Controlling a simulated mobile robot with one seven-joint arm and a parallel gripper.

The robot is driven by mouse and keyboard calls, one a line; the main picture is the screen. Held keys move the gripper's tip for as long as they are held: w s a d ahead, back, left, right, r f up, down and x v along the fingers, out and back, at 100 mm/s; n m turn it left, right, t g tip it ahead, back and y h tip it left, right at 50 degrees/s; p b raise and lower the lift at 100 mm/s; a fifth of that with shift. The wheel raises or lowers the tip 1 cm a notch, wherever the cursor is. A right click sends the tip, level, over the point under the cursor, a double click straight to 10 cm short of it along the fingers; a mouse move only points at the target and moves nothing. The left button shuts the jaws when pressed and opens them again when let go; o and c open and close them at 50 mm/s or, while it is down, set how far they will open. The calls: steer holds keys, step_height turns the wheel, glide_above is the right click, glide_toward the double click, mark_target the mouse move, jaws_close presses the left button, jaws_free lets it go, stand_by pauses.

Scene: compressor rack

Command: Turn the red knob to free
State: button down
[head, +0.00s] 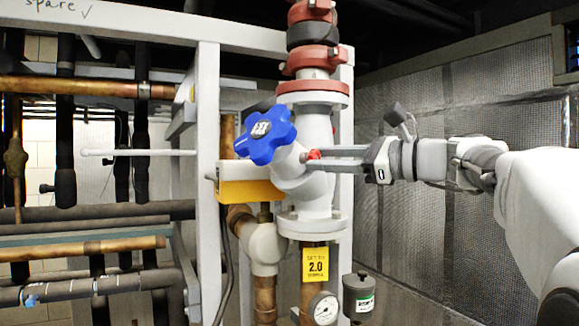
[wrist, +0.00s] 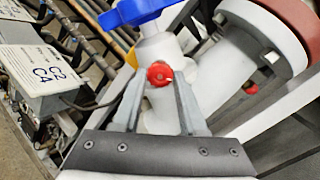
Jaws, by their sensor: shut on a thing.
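The red knob (wrist: 159,74) is small and round with a pale mark on its face. It sits on the side of the white valve body (wrist: 155,110), below the blue handwheel. In the wrist view it shows between the tips of my gripper's fingers (wrist: 160,88). In the head view my gripper (head: 330,160) reaches in from the right, its fingers level and shut on the red knob (head: 314,154). The fingers hide part of the knob in the head view. I cannot read the mark on its face.
The blue handwheel (head: 265,135) is just left of and above the knob. A red-flanged pipe (head: 313,92) rises above, and a yellow box (head: 248,190) is at left. A yellow "2.0" tag (head: 315,264) and a gauge (head: 323,307) are below.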

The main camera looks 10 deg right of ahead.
steer(key=n+b, duration=0.6)
steer(key=n, duration=0.6)
stand_by(0.5)
steer(key=shift+c, duration=2.2)
jaws_free()
steer(key=shift+d, duration=0.1)
steer(key=v, duration=1.7)
steer(key=shift+s+d+r, duration=0.1)
steer(key=shift+d+r, duration=0.05)
